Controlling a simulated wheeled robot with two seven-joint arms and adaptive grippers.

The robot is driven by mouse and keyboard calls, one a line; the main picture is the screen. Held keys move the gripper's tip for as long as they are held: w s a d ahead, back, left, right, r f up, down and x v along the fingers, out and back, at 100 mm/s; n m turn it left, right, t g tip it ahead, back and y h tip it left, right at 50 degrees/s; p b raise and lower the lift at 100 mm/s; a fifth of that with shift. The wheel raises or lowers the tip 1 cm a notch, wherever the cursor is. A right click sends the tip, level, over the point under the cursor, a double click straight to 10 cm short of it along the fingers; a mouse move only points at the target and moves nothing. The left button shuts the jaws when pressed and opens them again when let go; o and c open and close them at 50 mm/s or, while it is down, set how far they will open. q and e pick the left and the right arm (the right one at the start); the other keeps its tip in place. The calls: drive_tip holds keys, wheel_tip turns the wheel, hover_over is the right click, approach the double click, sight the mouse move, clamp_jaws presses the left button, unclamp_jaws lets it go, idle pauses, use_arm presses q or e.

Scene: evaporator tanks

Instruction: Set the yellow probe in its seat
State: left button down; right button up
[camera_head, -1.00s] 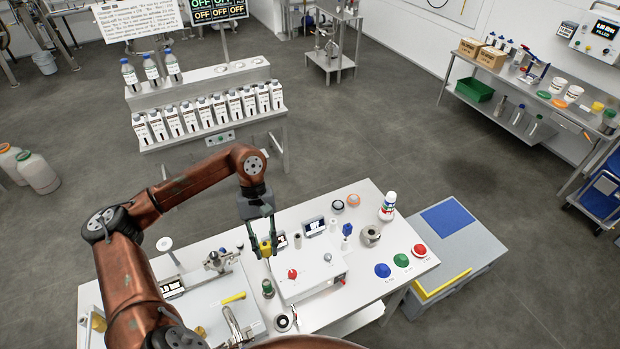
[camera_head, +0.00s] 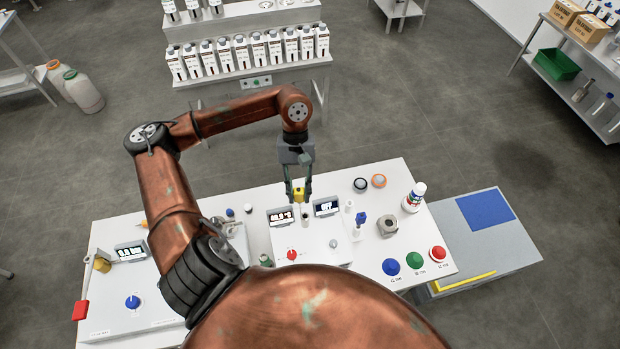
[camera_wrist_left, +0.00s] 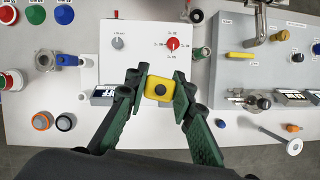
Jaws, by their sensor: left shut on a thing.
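My left gripper (camera_head: 299,188) is shut on the yellow probe (camera_head: 298,196) behind the white box with the red knob, between its two small displays. In the wrist view the yellow probe (camera_wrist_left: 159,89), a rounded square with a dark centre, sits between the green fingertips of the left gripper (camera_wrist_left: 160,86). A short pale post (camera_head: 305,212) shows just below the probe; I cannot tell whether they touch. Another white post (camera_head: 349,206) stands to the right. Which one is the probe's seat is unclear, and the probe's lower end is hidden. My right gripper is not in view.
The white box (camera_head: 312,247) carries a red knob (camera_head: 292,255). A blue-topped piece (camera_head: 361,219), a grey metal nut (camera_head: 387,226) and a white bottle (camera_head: 414,197) stand to the right. Blue, green and red buttons (camera_head: 415,260) are near the front. My arm covers the table's middle left.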

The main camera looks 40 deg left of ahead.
use_arm(q)
drive_tip(key=shift+s+f, duration=0.4)
drive_tip(key=shift+s, duration=0.15)
drive_tip(key=shift+w+f, duration=0.35)
drive_tip(key=shift+f, duration=0.2)
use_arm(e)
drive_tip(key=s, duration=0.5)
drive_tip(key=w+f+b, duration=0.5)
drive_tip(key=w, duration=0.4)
use_arm(q)
wheel_tip(320, 180, down, 7)
drive_tip(key=w+b, duration=0.1)
drive_tip(key=w, duration=0.1)
drive_tip(key=shift+w+f, duration=0.15)
drive_tip(key=shift+w, duration=0.25)
drive_tip(key=c, duration=2.1)
unclamp_jaws()
drive_tip(key=o, duration=0.4)
drive_tip(key=shift+s, duration=0.15)
drive_tip(key=shift+o, duration=0.6)
drive_tip(key=v, duration=1.2)
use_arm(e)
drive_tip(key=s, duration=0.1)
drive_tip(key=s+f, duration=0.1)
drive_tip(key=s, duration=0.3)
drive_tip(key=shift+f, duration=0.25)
